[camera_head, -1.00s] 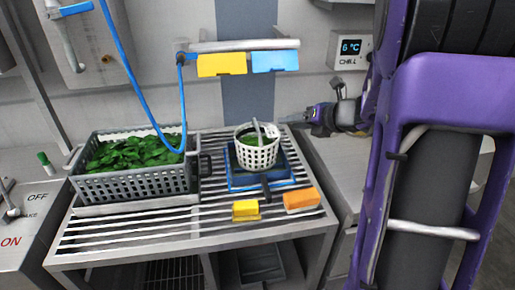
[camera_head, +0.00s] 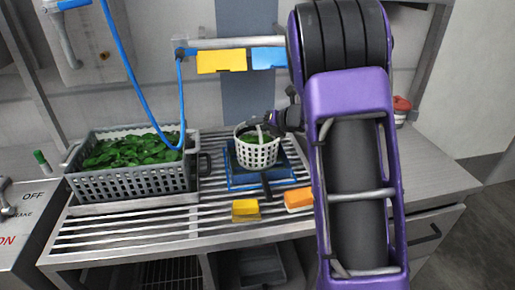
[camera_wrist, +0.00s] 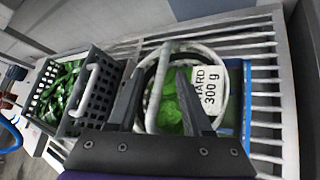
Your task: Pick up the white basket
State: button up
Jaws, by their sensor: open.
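The white basket (camera_head: 257,152) is a small round holed basket with green leaves inside and a raised handle. It stands upright on a blue-framed scale (camera_head: 240,181) on the slatted rack. My gripper (camera_head: 272,122) is at the basket's rim and handle, reaching in from the right. In the wrist view the open jaws of my gripper (camera_wrist: 156,95) lie on either side of the white handle (camera_wrist: 153,100), over the green leaves. Whether a finger touches the handle cannot be told.
A large grey crate of leaves (camera_head: 132,185) stands left on the rack (camera_head: 120,225). A yellow block (camera_head: 245,210) and an orange block (camera_head: 298,199) lie in front of the scale. A blue hose (camera_head: 130,75) hangs over the crate. Counter at the right (camera_head: 435,165) is mostly clear.

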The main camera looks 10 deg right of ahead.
jog(key=shift+w+a+f, duration=0.25)
jog(key=shift+w+f, duration=0.05)
jog(key=shift+w, duration=0.2)
grip_shut()
jog(key=shift+d, duration=0.1)
dwell(1.0)
